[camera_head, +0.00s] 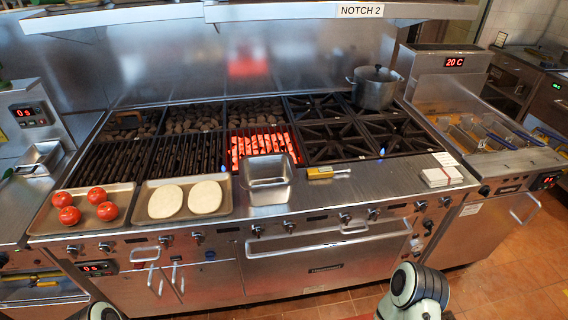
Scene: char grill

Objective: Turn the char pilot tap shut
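The char grill (130,153), with dark bar grates, takes up the left half of the range. A row of small knobs runs along the front panel below it, among them one knob (166,241) and another knob (197,239). A small blue-marked fitting (209,255) sits lower on the front. I cannot tell which of these is the char pilot tap, or its position. Parts of my arms show at the bottom edge, left and right of centre, but neither gripper is in view.
Trays of tomatoes (96,196) and flatbreads (205,197), a steel pan (267,181) and a yellow-handled tool (322,172) stand on the front ledge. A bed glows red (264,145). A pot (374,88) stands at the back right. Oven handles (329,241) stick out in front.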

